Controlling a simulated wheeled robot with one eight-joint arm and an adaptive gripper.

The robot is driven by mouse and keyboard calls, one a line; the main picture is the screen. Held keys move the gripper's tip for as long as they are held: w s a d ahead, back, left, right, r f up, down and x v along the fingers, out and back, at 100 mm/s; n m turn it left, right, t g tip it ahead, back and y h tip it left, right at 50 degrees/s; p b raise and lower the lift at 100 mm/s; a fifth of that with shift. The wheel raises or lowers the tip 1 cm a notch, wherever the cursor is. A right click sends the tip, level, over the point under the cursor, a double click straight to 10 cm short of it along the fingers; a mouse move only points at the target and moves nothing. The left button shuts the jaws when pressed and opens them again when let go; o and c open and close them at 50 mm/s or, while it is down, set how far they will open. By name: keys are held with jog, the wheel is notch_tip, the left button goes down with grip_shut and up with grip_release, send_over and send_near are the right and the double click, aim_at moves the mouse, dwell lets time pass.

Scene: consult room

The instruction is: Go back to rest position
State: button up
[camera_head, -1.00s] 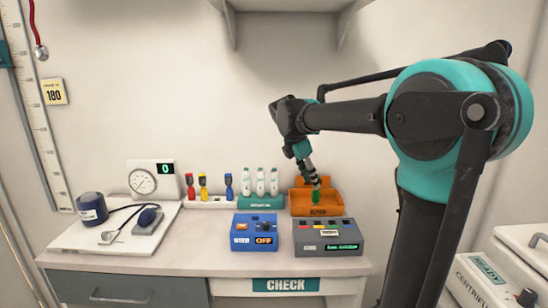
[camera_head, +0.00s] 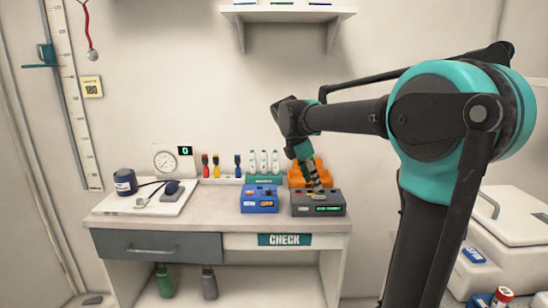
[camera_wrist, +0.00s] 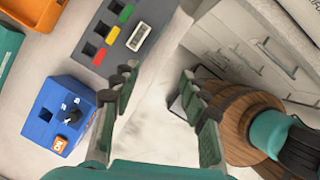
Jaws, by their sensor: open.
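My gripper (camera_head: 318,184) is in front of the orange bin and over the grey box in the head view. In the wrist view my gripper (camera_wrist: 159,78) has its two green-padded fingers spread wide, with nothing between them. The arm reaches forward over the desk, bent down at the wrist. The grey box (camera_head: 305,210) has coloured buttons or slots; in the wrist view the grey box (camera_wrist: 110,50) lies beyond the left finger.
The desk (camera_head: 215,222) carries a blue box (camera_head: 258,198), an orange bin (camera_head: 296,178), white bottles (camera_head: 263,162) and a blood pressure cuff (camera_head: 125,182). A wall shelf (camera_head: 287,14) hangs above. A white centrifuge (camera_head: 515,232) stands at the right.

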jog(key=s+d+f+m+t+y, duration=0.1)
jog(key=s+d+f+m+y, duration=0.1)
jog(key=s+f+m, duration=0.8)
jog(key=s+d+f+m+t+y, duration=0.1)
jog(key=s+d+f+m, duration=0.4)
jog(key=s+f+m, duration=0.6)
notch_tip(320, 180, down, 3)
jog(key=shift+s+f+m+t+y, duration=0.1)
jog(key=shift+s+m+t+y, duration=0.2)
jog(key=shift+s+y, duration=0.3)
jog(key=shift+s, duration=0.1)
